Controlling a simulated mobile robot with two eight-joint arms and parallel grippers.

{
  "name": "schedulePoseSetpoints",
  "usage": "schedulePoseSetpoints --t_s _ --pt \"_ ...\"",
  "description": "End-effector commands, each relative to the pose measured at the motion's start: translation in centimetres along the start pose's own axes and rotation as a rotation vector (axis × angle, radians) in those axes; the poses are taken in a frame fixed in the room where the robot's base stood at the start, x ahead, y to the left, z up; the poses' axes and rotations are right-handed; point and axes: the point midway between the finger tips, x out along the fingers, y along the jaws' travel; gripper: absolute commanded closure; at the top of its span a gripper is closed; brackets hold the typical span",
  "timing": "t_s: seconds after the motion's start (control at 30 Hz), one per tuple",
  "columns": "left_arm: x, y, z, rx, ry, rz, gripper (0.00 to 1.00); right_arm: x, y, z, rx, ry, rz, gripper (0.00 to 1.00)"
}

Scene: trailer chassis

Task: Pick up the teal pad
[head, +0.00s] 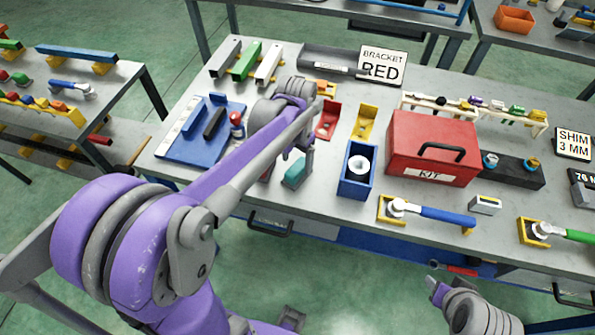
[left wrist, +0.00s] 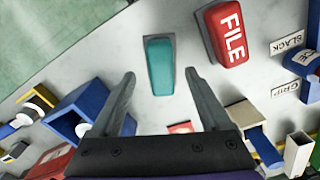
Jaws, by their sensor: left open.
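The teal pad (head: 294,173) lies on the workbench near its front edge, partly covered by my left arm in the head view. In the left wrist view the teal pad (left wrist: 160,66) shows whole, beyond and between the fingertips. My left gripper (left wrist: 159,76) is open, with one finger to each side of the pad in that view; I see no contact. In the head view my left gripper (head: 302,153) is above the pad, its fingers mostly hidden. My right gripper (head: 436,287) is low at the bottom right, in front of the bench; its jaws are unclear.
A red block marked FILE (left wrist: 226,35) lies close beside the pad. A blue open box (head: 357,176) with a white ring stands to its right. Red (head: 327,122) and yellow (head: 365,124) brackets stand behind. A red KIT box (head: 432,145) is farther right.

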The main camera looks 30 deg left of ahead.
Motion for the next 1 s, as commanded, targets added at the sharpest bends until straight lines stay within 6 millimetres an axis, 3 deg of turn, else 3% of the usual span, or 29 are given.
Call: schedulePoseSetpoints --t_s 0.2,0.53,0.9,0.97,1.0 --pt "3.2 -0.2 0.0 0.000 0.000 0.000 0.20 0.0 0.0 0.0 0.000 0.000 0.000 0.50" --pt "3.8 -0.2 0.0 0.000 0.000 0.000 0.22 0.0 0.0 0.0 0.000 0.000 0.000 0.50" --pt "3.7 -0.2 0.0 0.000 0.000 0.000 0.88 0.0 0.0 0.0 0.000 0.000 0.000 0.50" --pt "3.7 -0.2 0.0 0.000 0.000 0.000 0.99 0.0 0.0 0.0 0.000 0.000 0.000 0.50" --pt "3.7 -0.2 0.0 0.000 0.000 0.000 1.00 0.0 0.0 0.0 0.000 0.000 0.000 0.50"
